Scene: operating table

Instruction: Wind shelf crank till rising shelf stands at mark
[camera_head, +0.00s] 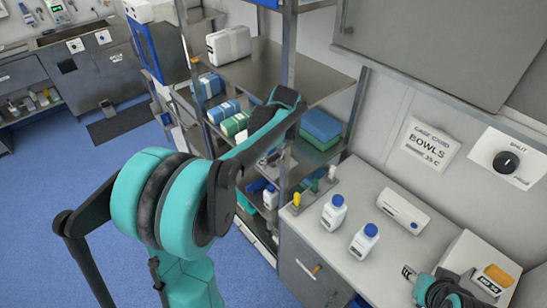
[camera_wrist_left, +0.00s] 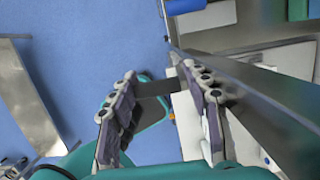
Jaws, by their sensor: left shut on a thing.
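My left arm reaches across the head view to the metal shelf unit (camera_head: 288,50). Its gripper (camera_head: 271,158) is small there and partly hidden by the arm. In the left wrist view the two fingers of my left gripper (camera_wrist_left: 159,75) stand either side of a dark grey bar (camera_wrist_left: 153,88), apparently part of the shelf crank. The gripper is shut on it. I cannot tell which board is the rising shelf, and I cannot make out the mark.
Two white bottles with blue caps (camera_head: 334,212) (camera_head: 364,241) stand on the counter (camera_head: 365,190) right of the shelf unit. A small block with coloured levers (camera_head: 308,198) sits at its near left edge. A metal post (camera_wrist_left: 250,100) runs close beside the left gripper.

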